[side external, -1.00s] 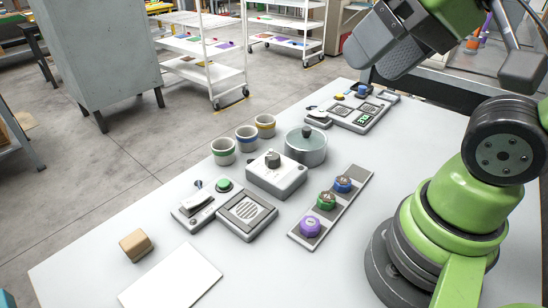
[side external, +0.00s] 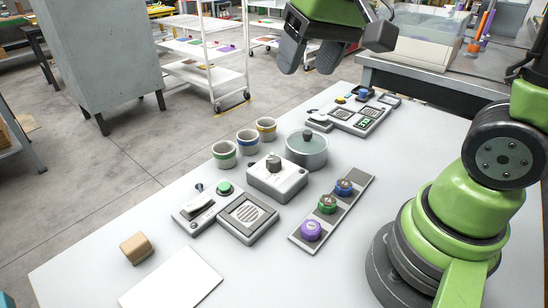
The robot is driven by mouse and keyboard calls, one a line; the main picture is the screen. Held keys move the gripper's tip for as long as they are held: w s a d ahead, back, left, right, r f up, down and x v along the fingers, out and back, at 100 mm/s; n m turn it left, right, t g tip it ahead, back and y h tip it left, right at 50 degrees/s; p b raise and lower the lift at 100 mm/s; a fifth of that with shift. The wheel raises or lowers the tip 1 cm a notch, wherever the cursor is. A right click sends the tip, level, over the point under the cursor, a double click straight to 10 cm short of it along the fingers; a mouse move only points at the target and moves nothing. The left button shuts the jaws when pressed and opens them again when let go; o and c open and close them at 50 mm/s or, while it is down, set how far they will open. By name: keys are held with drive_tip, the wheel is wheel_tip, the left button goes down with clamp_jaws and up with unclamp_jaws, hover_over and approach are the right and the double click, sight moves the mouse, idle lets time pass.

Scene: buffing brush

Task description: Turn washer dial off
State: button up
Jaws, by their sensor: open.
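A dark grey knob (side external: 273,163) stands on top of a pale box (side external: 277,185) in the middle of the table; it looks like the washer dial. Small marks lie around it, too small to read, so I cannot tell its setting. My gripper (side external: 308,62) is at the top of the view, open and empty, with dark fingers pointing down. It is high above the table, well clear of the knob.
A lidded pot (side external: 306,152) stands close behind the box, beside several cups (side external: 224,154). A strip with purple, green and blue knobs (side external: 327,204) lies to the right. A grille unit (side external: 247,217), wooden block (side external: 135,248) and white sheet (side external: 172,281) are in front.

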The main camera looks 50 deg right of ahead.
drive_tip(key=w+d+f+g, duration=0.1)
drive_tip(key=w+f+g, duration=0.1)
drive_tip(key=w+f, duration=0.3)
drive_tip(key=g, duration=0.2)
hover_over(274, 159)
drive_tip(key=shift+h, duration=0.4)
wheel_tip(274, 159, down, 10)
drive_tip(key=shift+r, duration=0.1)
wheel_tip(274, 159, down, 10)
drive_tip(key=shift+r, duration=0.25)
drive_tip(key=c, duration=0.9)
